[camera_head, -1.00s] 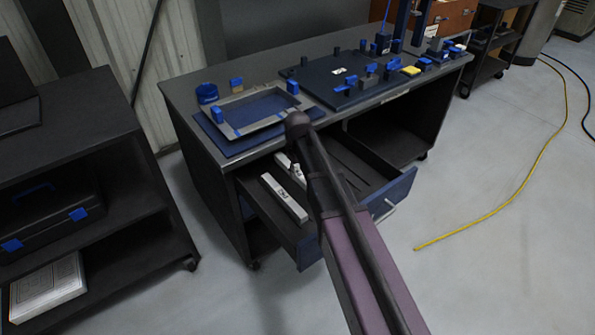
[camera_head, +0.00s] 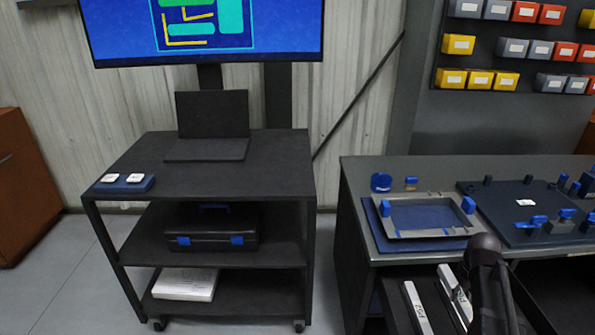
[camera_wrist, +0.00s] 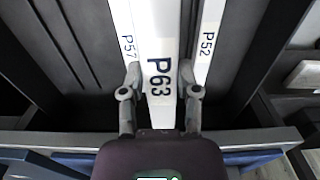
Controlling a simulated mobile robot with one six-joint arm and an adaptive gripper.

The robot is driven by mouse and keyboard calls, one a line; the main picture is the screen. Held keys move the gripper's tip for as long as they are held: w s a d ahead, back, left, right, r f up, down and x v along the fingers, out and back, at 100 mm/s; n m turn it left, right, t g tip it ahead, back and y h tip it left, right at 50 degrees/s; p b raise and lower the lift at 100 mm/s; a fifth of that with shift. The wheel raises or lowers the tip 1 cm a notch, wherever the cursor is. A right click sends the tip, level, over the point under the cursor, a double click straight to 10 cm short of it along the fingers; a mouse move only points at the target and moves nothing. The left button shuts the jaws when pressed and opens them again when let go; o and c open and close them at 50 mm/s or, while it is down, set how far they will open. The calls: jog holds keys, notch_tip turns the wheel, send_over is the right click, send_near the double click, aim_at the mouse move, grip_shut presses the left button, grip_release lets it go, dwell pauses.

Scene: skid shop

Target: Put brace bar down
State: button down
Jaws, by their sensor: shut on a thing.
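The brace bar, a white bar marked P63 (camera_wrist: 160,55), is between the two fingers of my gripper (camera_wrist: 160,85) in the wrist view. My gripper is shut on it. The bar points away from me over an open dark drawer (camera_wrist: 60,50), between white bars marked P57 (camera_wrist: 124,30) and P52 (camera_wrist: 207,40). Whether P63 touches the drawer floor cannot be told. In the head view the drawer shows at the lower right with two white bars, a left one (camera_head: 417,308) and another (camera_head: 447,285) beside my arm. My gripper is hidden there.
The workbench (camera_head: 352,190) carries a grey tray (camera_head: 388,235) and a dark fixture plate (camera_head: 490,205). A black cart (camera_head: 110,185) with a laptop (camera_head: 212,115) and a toolcase (camera_head: 210,228) stands left, with a gap between it and the bench.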

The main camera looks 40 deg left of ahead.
aim_at(465, 301)
jog(key=r, duration=0.1)
jog(key=s+d+r+p, duration=0.1)
jog(key=r+p, duration=0.1)
jog(key=shift+s+d+r, duration=0.15)
jog(key=shift+s+d, duration=0.05)
jog(key=shift+d, duration=0.05)
jog(key=s+a+r+p, duration=0.1)
jog(key=a+r+p, duration=0.3)
jog(key=r+p, duration=0.4)
jog(key=s+a+r+n+p, duration=0.1)
jog(key=a+r+p, duration=0.3)
jog(key=r+p, duration=0.4)
jog(key=shift+s+a+r+p, duration=0.25)
jog(key=shift+s+r+p, duration=0.15)
jog(key=shift+s, duration=0.2)
jog(key=shift+s+f, duration=0.1)
